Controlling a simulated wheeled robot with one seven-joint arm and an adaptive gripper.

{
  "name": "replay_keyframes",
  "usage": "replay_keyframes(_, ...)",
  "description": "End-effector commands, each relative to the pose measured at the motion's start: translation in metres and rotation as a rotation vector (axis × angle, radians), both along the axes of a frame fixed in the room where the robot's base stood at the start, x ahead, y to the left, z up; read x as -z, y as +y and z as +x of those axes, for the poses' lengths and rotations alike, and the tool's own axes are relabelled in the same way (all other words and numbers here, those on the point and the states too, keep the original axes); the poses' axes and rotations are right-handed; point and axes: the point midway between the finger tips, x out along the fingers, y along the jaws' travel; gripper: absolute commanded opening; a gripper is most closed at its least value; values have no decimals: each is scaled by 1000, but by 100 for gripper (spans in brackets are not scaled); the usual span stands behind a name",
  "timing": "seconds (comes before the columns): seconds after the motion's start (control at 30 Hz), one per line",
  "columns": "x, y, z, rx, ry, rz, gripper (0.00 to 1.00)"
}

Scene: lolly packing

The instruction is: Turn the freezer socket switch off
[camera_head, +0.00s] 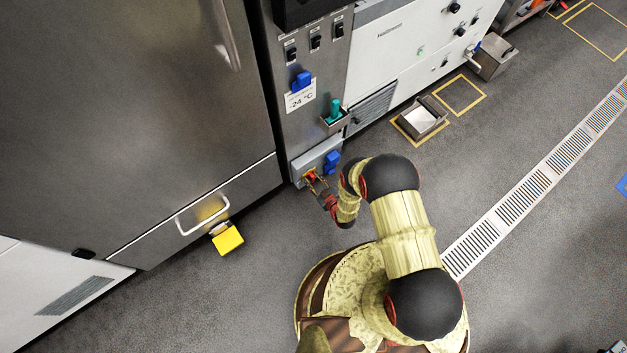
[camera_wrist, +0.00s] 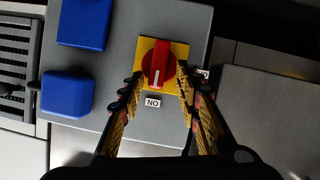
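The freezer's socket switch is a red rotary knob (camera_wrist: 159,65) on a yellow plate (camera_wrist: 150,44), on a grey box. Its white mark points down in the wrist view, toward a small label (camera_wrist: 153,101) that reads ON upside down. In the head view the red knob (camera_head: 310,175) is low on the grey panel. My gripper (camera_wrist: 159,76) is open, with one finger on each side of the knob; I cannot tell whether they touch it. It also shows in the head view (camera_head: 317,184). A second label (camera_wrist: 203,74) at the right is partly hidden by a finger.
Two blue socket covers (camera_wrist: 85,22) (camera_wrist: 66,94) sit left of the knob in the wrist view. The head view shows the large steel freezer door (camera_head: 130,110), a yellow pedal (camera_head: 228,239), a green-handled thing in a holder (camera_head: 335,110), and open floor right of the arm.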

Motion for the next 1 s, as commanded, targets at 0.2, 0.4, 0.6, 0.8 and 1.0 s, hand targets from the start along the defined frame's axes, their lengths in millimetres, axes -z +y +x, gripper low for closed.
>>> replay_keyframes(0.2, 0, 0, 0, 0, 0, 0, 29)
replay_keyframes(0.4, 0, 0, 0, -1, -1, 0, 17)
replay_keyframes(0.6, 0, 0, -1, 0, 0, -1, 6)
replay_keyframes(0.8, 0, 0, -1, 0, 1, -1, 0)
replay_keyframes(1.0, 0, 0, -1, 1, 0, -3, 0)
